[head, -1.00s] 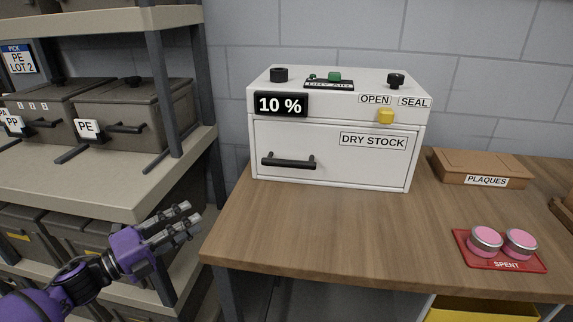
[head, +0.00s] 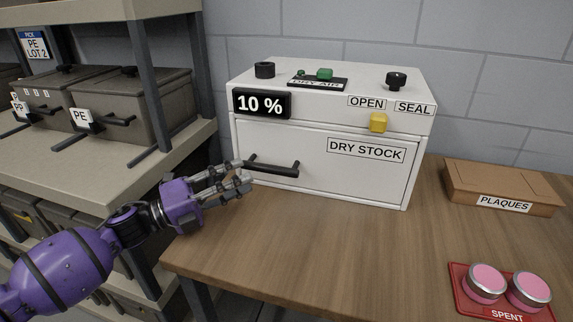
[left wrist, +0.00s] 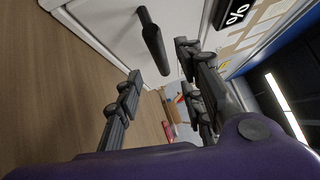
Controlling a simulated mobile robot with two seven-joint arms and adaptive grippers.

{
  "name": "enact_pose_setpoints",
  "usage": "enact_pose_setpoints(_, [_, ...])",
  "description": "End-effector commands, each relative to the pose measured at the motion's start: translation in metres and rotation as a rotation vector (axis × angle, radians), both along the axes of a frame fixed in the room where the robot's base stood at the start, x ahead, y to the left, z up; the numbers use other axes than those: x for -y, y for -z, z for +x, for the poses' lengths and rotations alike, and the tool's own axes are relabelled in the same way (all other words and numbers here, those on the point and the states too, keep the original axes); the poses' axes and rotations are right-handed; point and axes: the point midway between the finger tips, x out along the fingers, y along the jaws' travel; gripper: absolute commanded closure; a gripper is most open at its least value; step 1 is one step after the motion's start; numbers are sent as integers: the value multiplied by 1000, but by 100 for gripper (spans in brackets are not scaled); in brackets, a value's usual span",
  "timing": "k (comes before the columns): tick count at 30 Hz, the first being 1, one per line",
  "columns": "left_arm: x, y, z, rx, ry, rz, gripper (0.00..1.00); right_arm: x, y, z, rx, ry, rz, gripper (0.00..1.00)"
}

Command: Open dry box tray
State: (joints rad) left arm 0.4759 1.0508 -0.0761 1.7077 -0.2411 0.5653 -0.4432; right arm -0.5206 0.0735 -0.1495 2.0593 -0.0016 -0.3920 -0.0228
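The white dry box (head: 330,135) stands on the wooden bench. Its front drawer, the tray marked DRY STOCK (head: 350,178), is shut. The tray's dark bar handle (head: 272,168) is at the drawer's left and also shows in the left wrist view (left wrist: 152,38). A yellow latch (head: 378,122) sits below the right end of the OPEN label. My left gripper (head: 245,174) is open and empty at the handle's left end. In the left wrist view its fingers (left wrist: 158,65) are spread, with the handle just beyond the gap; contact is unclear. My right gripper is not in view.
A display (head: 261,104) reads 10 %. A PLAQUES box (head: 500,185) and a red SPENT tray (head: 463,290) with two pink-topped tins are on the right. The bench (head: 330,240) before the dry box is clear.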

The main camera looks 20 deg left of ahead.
Motion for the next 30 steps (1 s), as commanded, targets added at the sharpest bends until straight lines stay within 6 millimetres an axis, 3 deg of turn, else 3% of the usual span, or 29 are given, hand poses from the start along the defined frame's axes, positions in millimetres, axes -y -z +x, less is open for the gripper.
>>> enact_pose_setpoints(5, [4, -1, 4, 1, 0, -1, 64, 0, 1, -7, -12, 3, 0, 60])
enact_pose_setpoints(18, [50, -11, 46, 1, 0, -1, 64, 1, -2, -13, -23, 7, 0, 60])
enact_pose_setpoints(30, [57, -10, 52, -1, 0, 1, 64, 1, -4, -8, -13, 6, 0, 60])
